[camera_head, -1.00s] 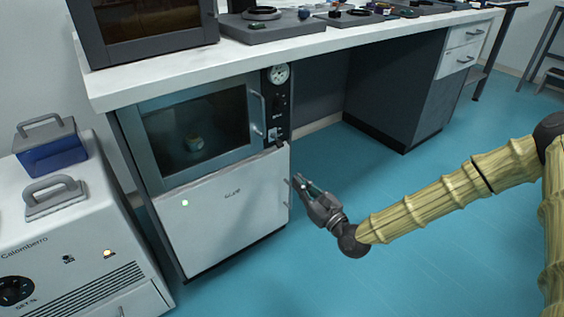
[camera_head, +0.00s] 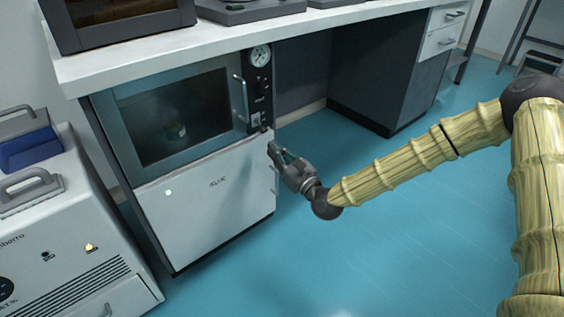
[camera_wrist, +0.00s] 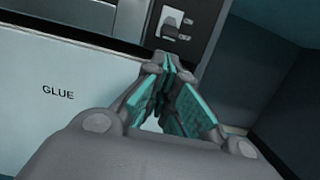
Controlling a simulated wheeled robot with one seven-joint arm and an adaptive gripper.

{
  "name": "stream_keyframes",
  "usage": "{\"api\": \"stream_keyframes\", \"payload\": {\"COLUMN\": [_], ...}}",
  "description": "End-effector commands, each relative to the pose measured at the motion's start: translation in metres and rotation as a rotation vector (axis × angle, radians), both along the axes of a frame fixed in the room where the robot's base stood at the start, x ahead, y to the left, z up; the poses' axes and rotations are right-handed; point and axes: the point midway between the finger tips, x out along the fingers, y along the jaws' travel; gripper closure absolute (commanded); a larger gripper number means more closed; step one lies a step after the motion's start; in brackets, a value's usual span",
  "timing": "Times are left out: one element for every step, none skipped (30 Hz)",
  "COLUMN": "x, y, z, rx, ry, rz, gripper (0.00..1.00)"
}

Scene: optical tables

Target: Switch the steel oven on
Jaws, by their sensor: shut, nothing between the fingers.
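The steel oven (camera_head: 172,120) is built in under the white bench, with a glass door, a vertical handle and a small item visible inside. Its dark control panel (camera_head: 259,90) on the right has a round white gauge at the top and a switch (camera_head: 256,119) on a light plate near the bottom. The switch also shows in the wrist view (camera_wrist: 172,22), just beyond my fingertips. My gripper (camera_head: 272,148) is shut and empty, slightly below and right of the switch. Its closed fingers (camera_wrist: 172,62) point toward the lower panel; I cannot tell whether they touch it.
A white front marked GLUE (camera_head: 217,220) with a small pale light is below the oven. A white appliance (camera_head: 60,235) with a blue box on top stands at left. The bench top (camera_head: 150,55) overhangs above. Open blue floor (camera_head: 370,240) lies to the right.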

Motion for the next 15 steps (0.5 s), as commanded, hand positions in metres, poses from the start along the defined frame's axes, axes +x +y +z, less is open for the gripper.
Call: {"api": "stream_keyframes", "payload": {"x": [0.007,0.010,0.014,0.017,0.020,0.023,0.026,0.027,0.029,0.031,0.031,0.032,0.033,0.034,0.034], "y": [0.005,0.007,0.011,0.013,0.015,0.017,0.018,0.020,0.022,0.023,0.023,0.024,0.024,0.025,0.025], "z": [-0.001,0.000,0.002,0.003,0.003,0.004,0.005,0.005,0.006,0.006,0.007,0.007,0.007,0.008,0.008], "rx": [0.000,0.000,0.000,0.000,0.000,0.000,-0.001,0.000,0.000,0.000,0.000,0.000,0.001,0.001,0.001], "ry": [-0.001,-0.003,-0.002,-0.002,-0.002,-0.002,-0.002,-0.001,-0.001,-0.001,0.000,0.000,0.001,0.001,0.001], "rz": [0.001,0.000,0.001,0.001,0.000,0.000,0.000,0.000,0.001,0.001,0.001,0.000,0.000,0.000,0.000], "gripper": [1.00,1.00,1.00,1.00,1.00,1.00,1.00,1.00,1.00,1.00,1.00,1.00,1.00,1.00,1.00]}}
